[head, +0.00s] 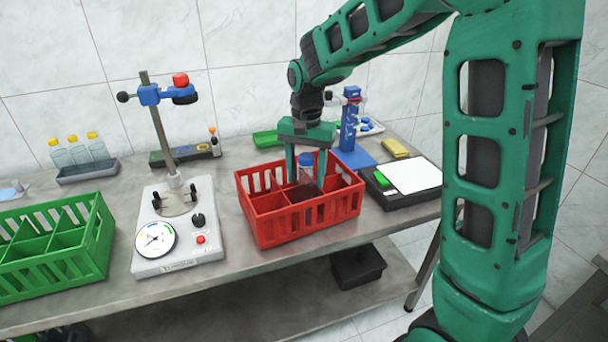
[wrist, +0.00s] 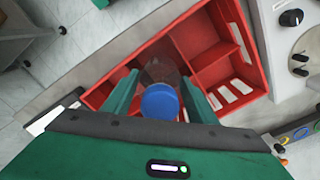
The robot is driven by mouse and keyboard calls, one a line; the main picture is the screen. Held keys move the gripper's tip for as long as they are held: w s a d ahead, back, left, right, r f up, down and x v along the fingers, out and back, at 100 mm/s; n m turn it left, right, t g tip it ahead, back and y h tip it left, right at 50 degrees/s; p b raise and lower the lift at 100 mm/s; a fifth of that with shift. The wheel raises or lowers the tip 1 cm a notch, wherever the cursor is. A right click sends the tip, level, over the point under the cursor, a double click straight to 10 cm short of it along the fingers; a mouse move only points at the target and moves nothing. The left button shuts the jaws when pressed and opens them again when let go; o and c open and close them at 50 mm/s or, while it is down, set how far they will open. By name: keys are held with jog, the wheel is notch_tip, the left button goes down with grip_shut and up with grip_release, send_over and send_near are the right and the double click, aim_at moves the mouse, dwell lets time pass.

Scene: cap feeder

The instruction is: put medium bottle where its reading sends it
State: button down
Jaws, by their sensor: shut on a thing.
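A clear bottle with a blue cap (head: 306,160) stands about upright between the fingers of my gripper (head: 306,170), over or inside a compartment of the red crate (head: 280,236). My gripper is shut on the bottle. In the wrist view the blue cap (wrist: 160,102) lies between the two green fingers, with the red crate (wrist: 250,60) beneath. I cannot tell if the bottle's base touches the crate floor. A torque tester (head: 178,240) with a round dial (head: 155,239) stands left of the red crate. A green crate (head: 55,250) with compartments is at the far left.
Several yellow-capped bottles (head: 73,150) stand in a grey tray at the back left. A scale (head: 410,176) and a blue stand (head: 350,130) are right of the red crate. A yellow sponge (head: 394,148) lies behind the scale. A black bin (head: 358,268) is below the table.

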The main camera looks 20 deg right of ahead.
jog(key=c, duration=0.7)
grip_release()
jog(key=shift+c, duration=0.2)
notch_tip(320, 180, up, 12)
jog(key=shift+r, duration=0.1)
jog(key=s+d+f, duration=0.2)
jog(key=s+d, duration=1)
jog(key=s, duration=0.1)
jog(key=s+d+f, duration=0.2)
jog(key=s+f, duration=0.2)
jog(key=s, duration=0.5)
jog(key=s+d+f+n, duration=0.1)
jog(key=s+d+f, duration=0.2)
jog(key=s, duration=0.6)
jog(key=shift+s+f, duration=0.3)
jog(key=shift+f, duration=0.1)
jog(key=shift+d, duration=0.1)
